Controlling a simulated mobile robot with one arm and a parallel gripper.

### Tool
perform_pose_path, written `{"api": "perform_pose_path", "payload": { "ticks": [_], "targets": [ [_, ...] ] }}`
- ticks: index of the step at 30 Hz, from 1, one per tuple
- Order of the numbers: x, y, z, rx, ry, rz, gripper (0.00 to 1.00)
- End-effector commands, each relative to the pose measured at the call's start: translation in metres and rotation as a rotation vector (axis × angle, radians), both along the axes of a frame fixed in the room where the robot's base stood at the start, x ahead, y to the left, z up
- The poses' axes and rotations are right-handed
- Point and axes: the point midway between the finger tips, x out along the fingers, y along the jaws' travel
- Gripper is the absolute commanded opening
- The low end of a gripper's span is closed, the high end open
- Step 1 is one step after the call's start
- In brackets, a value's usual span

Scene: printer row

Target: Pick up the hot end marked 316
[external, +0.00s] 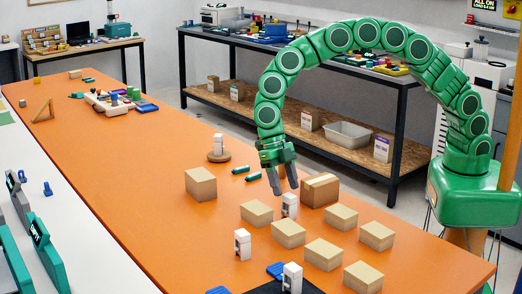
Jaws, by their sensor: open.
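Several small white upright blocks with dark marks stand on the orange table (150,180); they look like the hot ends. One white block (289,205) stands just below my gripper, in front of the brown box. Another white block (243,244) is nearer the left edge, one (292,278) is at the front edge of view, and one (218,145) stands on a round wooden disc. Their markings are too small to read, so I cannot tell which is 316. My gripper (284,189) points down, open and empty, its grey fingertips slightly above the nearest block.
Several tan boxes (289,233) crowd the right front of the table. A taped brown box (320,189) stands right beside my gripper. A larger tan box (201,184) and two green cylinders (240,170) lie left of it. The table's middle left is clear.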

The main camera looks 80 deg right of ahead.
Motion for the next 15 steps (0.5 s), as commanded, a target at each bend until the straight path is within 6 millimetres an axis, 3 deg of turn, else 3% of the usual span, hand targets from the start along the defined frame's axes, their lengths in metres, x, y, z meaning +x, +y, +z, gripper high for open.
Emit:
{"api": "perform_pose_path", "payload": {
  "ticks": [15],
  "targets": [
    [-0.013,0.015,-0.04,-0.001,0.0,-0.001,0.57]
  ]
}}
